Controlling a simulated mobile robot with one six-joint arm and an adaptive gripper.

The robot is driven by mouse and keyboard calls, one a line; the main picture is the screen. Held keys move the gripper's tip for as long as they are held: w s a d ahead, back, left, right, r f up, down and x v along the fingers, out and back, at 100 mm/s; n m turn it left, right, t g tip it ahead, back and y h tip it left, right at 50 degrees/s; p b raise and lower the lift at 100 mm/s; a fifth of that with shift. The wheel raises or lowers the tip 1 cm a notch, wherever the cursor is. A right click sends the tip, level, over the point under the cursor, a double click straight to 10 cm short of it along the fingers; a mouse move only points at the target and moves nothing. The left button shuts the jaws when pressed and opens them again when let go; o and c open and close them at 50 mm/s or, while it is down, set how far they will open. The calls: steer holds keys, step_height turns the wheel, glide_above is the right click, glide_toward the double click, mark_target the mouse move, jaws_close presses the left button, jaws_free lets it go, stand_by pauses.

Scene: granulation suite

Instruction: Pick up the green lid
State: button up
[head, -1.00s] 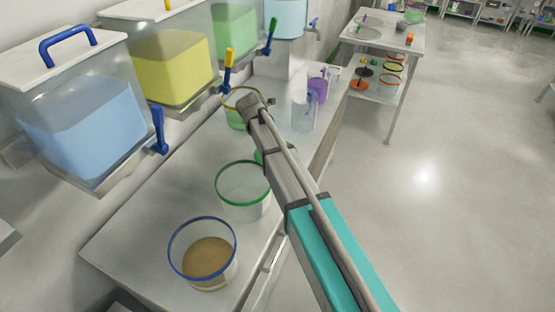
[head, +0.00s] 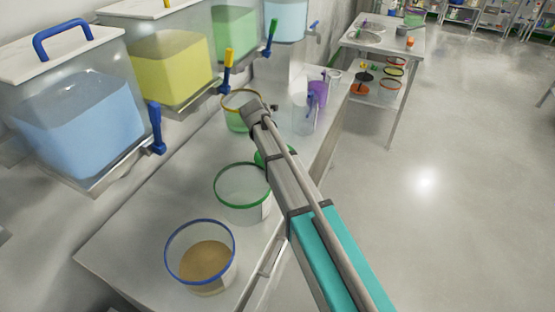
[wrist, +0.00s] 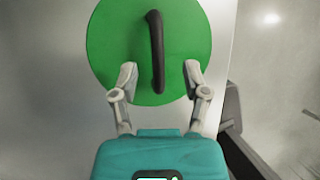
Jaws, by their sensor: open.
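The green lid (wrist: 112,40) is a round disc with a black bar handle (wrist: 156,50). In the wrist view it lies on the pale bench top, ahead of my gripper (wrist: 159,80). The two fingers are open, one on each side of the handle's lower part, and I cannot tell how far above the lid they are. In the head view only a sliver of the green lid (head: 261,157) shows beside my arm, which hides the rest. My fingertips are hidden there.
On the bench (head: 130,240) stand a green-rimmed bucket (head: 240,200), a blue-rimmed bucket (head: 200,275) with tan contents, and a yellow-rimmed bucket (head: 237,120). Clear jugs (head: 304,115) stand beyond. Open floor lies right.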

steer(key=shift+b+x, duration=1.85)
steer(key=shift+x, duration=0.4)
jaws_close()
